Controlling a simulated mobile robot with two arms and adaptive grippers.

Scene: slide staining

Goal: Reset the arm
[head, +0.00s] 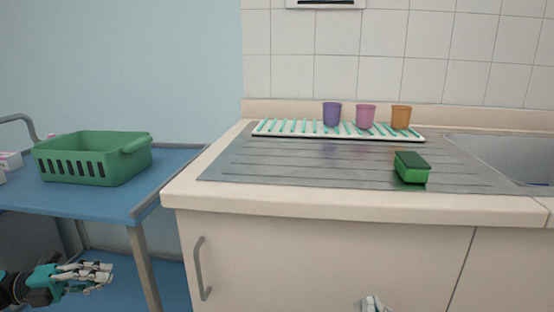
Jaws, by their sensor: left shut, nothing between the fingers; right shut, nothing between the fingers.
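My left gripper (92,275) is at the lower left, below the level of the blue table top and in front of the table's legs. It is shut with nothing in it. My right gripper (373,304) shows only as a small tip at the bottom edge, in front of the counter's cabinet front. It is shut and empty, and its arm is out of view. Neither gripper touches any object that I can see.
A green basket (90,160) stands on the blue table (120,200) at left. On the counter (300,199), a white rack (290,128) has a purple cup (332,114), pink cup (366,116) and orange cup (401,117). A green sponge (411,168) lies left of the sink (510,160). A handle (200,268) projects below.

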